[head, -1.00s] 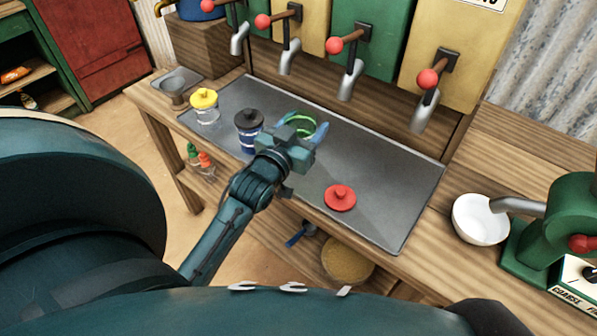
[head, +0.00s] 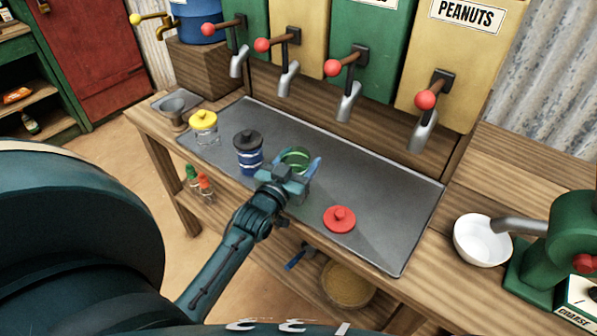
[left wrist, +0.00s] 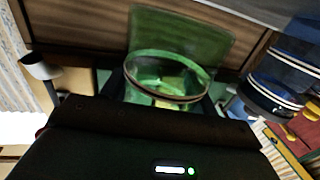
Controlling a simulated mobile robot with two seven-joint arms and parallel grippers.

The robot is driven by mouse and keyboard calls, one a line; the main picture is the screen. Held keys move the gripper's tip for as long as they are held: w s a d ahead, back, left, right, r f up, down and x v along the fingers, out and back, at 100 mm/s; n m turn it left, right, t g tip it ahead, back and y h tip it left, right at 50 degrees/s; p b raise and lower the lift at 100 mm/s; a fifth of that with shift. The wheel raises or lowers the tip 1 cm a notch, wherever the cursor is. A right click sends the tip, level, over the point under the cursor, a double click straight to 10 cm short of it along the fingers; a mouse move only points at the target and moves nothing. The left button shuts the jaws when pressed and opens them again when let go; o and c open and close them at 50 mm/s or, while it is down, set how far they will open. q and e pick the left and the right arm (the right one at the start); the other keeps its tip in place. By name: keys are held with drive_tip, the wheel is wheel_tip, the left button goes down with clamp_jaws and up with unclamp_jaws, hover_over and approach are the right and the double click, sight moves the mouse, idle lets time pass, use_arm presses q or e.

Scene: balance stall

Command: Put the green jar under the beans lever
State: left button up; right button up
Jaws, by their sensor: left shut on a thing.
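The green jar (head: 297,155) is an open green glass jar over the middle of the metal tray (head: 390,200). My left gripper (head: 297,172) is shut on it, with fingers on either side. In the left wrist view the jar (left wrist: 165,78) fills the space between the fingers. I cannot tell whether its base touches the tray. The levers have red knobs, one on each dispenser: far left (head: 207,30), second (head: 262,45), third (head: 333,68) and right (head: 425,99). Only the right dispenser's label, PEANUTS (head: 466,12), is readable, so the beans lever cannot be told. My right gripper is not in view.
A blue jar with a black lid (head: 249,152) stands just left of the green jar. A yellow-lidded clear jar (head: 204,125) is farther left. A red lid (head: 339,219) lies on the tray at right. A white bowl (head: 480,240) and green grinder (head: 545,255) stand far right.

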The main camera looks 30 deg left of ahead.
use_arm(q)
drive_tip(key=shift+f+p, duration=0.3)
drive_tip(key=shift+f, duration=1.05)
drive_tip(key=shift+f, duration=0.2)
drive_tip(key=o, duration=1.1)
drive_tip(key=shift+c, duration=0.2)
